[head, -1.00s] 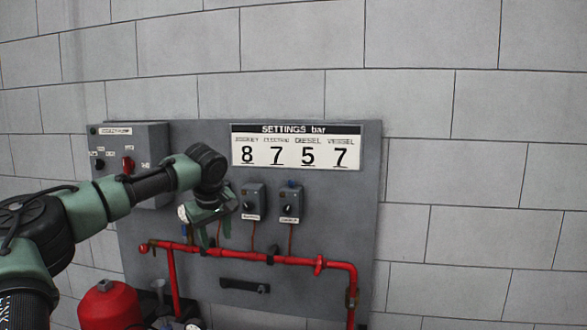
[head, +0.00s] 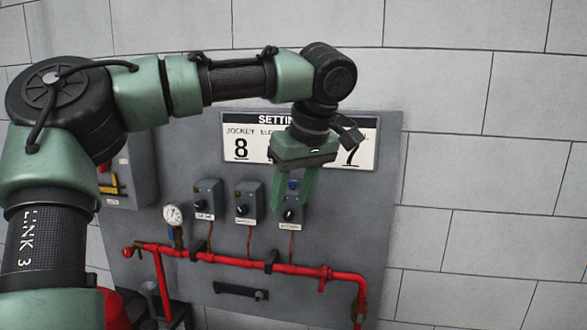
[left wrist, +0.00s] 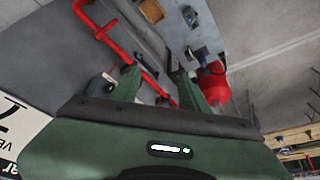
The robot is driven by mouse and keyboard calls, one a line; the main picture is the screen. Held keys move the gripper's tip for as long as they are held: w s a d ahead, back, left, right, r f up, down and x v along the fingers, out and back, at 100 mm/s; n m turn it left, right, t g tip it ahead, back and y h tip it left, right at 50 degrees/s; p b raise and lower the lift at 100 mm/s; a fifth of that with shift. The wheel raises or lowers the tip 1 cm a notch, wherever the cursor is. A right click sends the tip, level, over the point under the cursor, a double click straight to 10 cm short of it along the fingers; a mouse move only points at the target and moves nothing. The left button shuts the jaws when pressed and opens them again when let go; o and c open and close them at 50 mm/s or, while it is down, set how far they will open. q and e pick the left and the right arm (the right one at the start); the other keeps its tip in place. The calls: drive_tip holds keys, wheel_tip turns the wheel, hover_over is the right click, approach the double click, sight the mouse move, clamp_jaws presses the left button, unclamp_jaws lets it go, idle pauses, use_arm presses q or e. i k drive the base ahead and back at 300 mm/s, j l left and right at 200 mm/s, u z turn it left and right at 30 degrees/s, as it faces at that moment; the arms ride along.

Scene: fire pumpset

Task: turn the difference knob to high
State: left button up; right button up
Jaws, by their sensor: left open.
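Three small grey boxes with dark rotary knobs are mounted in a row on the grey wall panel: a left box (head: 207,198), a middle box (head: 246,203) and a right box (head: 291,216). Their labels are too small to read surely, so I cannot tell which is the difference knob. My left gripper (head: 291,204) points down with its green fingers apart, in front of the right box and partly covering it. Contact with the knob cannot be made out. The left gripper's open fingers also show in the left wrist view (left wrist: 155,78). My right gripper is not in view.
A settings sign (head: 241,149) is partly hidden behind my left gripper. A red pipe (head: 215,258) runs below the boxes, with a pressure gauge (head: 173,215) at left. A larger control box (head: 136,165) is at far left. A red vessel (left wrist: 212,84) shows in the left wrist view.

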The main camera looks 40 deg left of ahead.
sight(292, 183)
drive_tip(key=i+j, duration=0.75)
drive_tip(key=j, duration=0.15)
